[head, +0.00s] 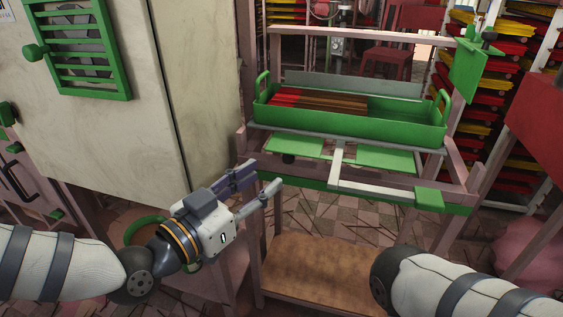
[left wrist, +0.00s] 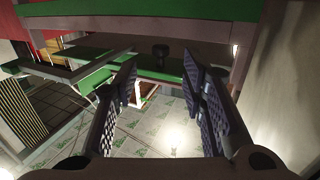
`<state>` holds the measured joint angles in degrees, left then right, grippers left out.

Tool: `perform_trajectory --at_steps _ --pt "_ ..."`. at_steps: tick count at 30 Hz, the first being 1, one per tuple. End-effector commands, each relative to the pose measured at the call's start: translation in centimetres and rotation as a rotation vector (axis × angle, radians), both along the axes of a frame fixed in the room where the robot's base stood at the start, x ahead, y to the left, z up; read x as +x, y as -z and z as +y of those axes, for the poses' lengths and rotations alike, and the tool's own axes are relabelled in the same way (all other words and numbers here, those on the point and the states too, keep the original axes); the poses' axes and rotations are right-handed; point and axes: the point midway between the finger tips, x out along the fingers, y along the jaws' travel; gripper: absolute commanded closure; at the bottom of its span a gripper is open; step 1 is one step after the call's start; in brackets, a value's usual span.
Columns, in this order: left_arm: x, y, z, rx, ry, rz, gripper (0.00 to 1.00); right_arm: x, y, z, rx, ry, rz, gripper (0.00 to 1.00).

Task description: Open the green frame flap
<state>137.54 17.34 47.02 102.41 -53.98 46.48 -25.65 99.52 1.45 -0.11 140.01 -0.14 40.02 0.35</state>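Green flat panels (head: 385,158) sit under the tray in the machine's frame, and a dark round knob (head: 288,158) shows at their left end. I cannot tell for sure which green part is the flap. My left gripper (head: 259,179) is open and empty, at the lower left of that knob, apart from it. In the left wrist view a dark knob (left wrist: 160,51) lies beyond and between the open fingers, in front of a green panel (left wrist: 172,74). A green bar (left wrist: 120,12) crosses above. My right arm shows at the lower right; its gripper is outside the view.
A green tray (head: 350,120) with red and brown sticks stands on the frame. A pale cabinet (head: 150,110) with a green louvred frame (head: 128,60) stands close at left. A green plate (head: 468,68) is at upper right. A brown board (head: 325,275) lies below.

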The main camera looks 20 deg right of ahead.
Motion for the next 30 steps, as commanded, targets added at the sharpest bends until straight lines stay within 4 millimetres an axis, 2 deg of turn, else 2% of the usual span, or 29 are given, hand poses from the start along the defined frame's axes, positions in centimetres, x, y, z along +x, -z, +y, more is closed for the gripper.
perform_trajectory --at_steps 3,9,14,21,23,26,27,30 --pt "1.8 0.5 -2.7 -0.001 0.000 0.000 0.62 -0.3 0.9 0.1 0.002 -0.001 0.013 0.63" --pt "4.1 0.5 -6.2 -0.002 -0.001 0.001 0.62 -0.6 1.8 0.1 0.003 -0.003 0.028 0.63" --pt "4.9 0.3 -7.3 -0.002 -0.002 0.001 0.62 -0.7 2.1 0.2 0.004 -0.002 0.033 0.63" --pt "5.0 0.1 -7.5 -0.002 -0.002 0.001 0.62 -0.7 2.0 0.2 0.004 -0.002 0.032 0.63" --pt "5.0 0.1 -7.4 -0.001 -0.002 0.000 0.73 -0.7 2.0 0.2 0.004 -0.002 0.032 0.63" --pt "5.0 0.1 -7.4 -0.001 -0.002 0.000 0.96 -0.7 2.0 0.2 0.004 -0.002 0.032 0.63" --pt "5.0 0.1 -7.4 -0.001 -0.002 0.000 1.00 -0.7 2.0 0.2 0.004 -0.002 0.032 0.63" --pt "5.0 0.1 -7.4 -0.002 -0.002 0.000 1.00 -0.7 2.0 0.2 0.004 -0.002 0.032 0.63"
